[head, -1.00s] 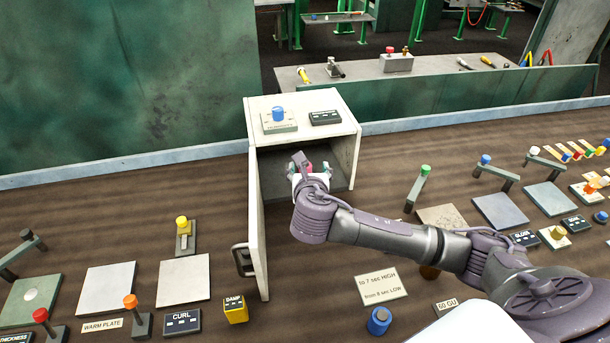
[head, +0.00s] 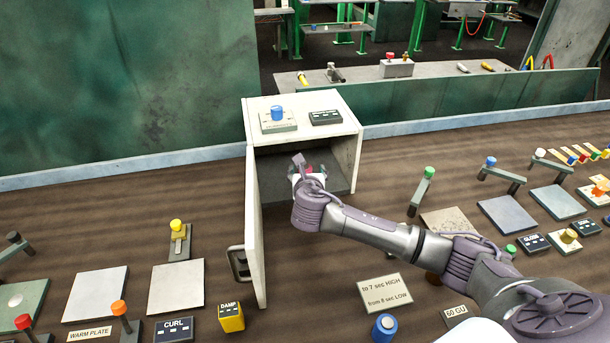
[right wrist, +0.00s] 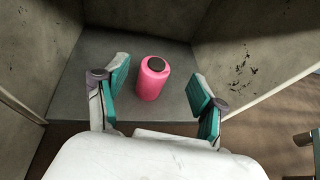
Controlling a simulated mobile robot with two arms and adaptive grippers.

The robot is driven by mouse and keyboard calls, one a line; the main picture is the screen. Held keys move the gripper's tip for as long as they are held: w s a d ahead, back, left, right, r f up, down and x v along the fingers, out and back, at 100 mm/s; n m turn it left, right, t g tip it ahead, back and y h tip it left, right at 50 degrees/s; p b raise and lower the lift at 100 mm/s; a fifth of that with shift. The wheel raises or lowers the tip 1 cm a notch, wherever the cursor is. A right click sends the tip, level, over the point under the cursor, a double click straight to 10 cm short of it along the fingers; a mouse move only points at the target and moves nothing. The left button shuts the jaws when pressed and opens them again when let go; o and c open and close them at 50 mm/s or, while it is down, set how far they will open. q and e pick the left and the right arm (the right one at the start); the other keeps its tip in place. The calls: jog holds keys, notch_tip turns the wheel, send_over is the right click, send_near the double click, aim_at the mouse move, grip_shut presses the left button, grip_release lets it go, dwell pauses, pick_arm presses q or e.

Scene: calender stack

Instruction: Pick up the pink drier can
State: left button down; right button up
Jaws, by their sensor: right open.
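The pink drier can (right wrist: 152,80) stands upright on the grey floor of the white cabinet (head: 350,150), with a dark round cap on top. In the head view only a bit of pink (head: 309,171) shows behind my right gripper (head: 308,176), which is at the cabinet's open front. In the right wrist view my right gripper (right wrist: 158,95) is open, with one teal-padded finger on each side of the can's line and the can a little ahead. The fingers look apart from the can. My left gripper is not in view.
The cabinet door (head: 256,230) stands open at the left. Cabinet walls are close on both sides of my gripper. A blue knob (head: 277,113) is on the cabinet top; a blue can (head: 384,327) and a yellow block (head: 231,317) stand on the table in front.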

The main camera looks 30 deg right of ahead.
aim_at(305, 168)
jog(key=x, duration=0.5)
jog(key=shift+a+f, duration=0.2)
jog(key=shift+f, duration=0.2)
jog(key=c, duration=1.3)
jog(key=shift+r, duration=0.1)
